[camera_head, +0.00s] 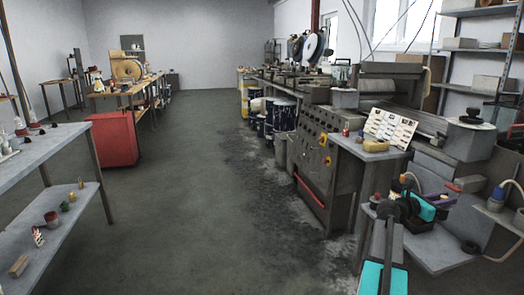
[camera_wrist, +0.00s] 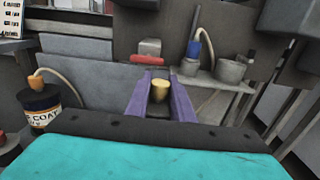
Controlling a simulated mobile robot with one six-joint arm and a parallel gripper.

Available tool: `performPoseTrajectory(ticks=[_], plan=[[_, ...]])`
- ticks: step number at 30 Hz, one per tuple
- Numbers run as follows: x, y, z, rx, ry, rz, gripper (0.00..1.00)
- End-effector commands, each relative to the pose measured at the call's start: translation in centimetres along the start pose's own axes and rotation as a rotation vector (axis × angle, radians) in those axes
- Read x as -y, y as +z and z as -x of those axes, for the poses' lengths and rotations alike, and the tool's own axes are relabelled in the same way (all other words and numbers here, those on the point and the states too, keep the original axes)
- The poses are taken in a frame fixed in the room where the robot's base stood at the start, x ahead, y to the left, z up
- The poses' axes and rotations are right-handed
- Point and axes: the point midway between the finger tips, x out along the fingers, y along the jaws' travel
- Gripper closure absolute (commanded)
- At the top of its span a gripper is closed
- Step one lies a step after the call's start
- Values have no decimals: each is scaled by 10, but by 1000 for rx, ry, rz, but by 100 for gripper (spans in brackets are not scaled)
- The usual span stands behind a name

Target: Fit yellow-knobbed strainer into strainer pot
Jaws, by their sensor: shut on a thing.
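My gripper (camera_wrist: 159,97) is shut on the yellow knob (camera_wrist: 159,90), which sits between its two purple fingers. The strainer body below the knob is mostly hidden by the fingers and the gripper housing. In the head view my gripper (camera_head: 442,200) is at the lower right, over the low grey bench, and the knob is too small to tell there. In the wrist view a grey round pot (camera_wrist: 231,70) stands ahead to the right on a ledge; I cannot tell whether it is the strainer pot.
A dark can with an orange top and a hose (camera_wrist: 41,105) stands close at left in the wrist view. The floor (camera_head: 210,200) at left is clear.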

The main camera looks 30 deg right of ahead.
Motion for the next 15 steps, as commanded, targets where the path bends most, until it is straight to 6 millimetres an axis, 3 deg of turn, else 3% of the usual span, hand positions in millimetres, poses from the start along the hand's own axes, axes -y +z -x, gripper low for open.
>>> performPoseTrajectory(ticks=[8,15], plan=[[-76,-9,45,0,261,1,100],[-144,-18,103,0,514,0,100]])
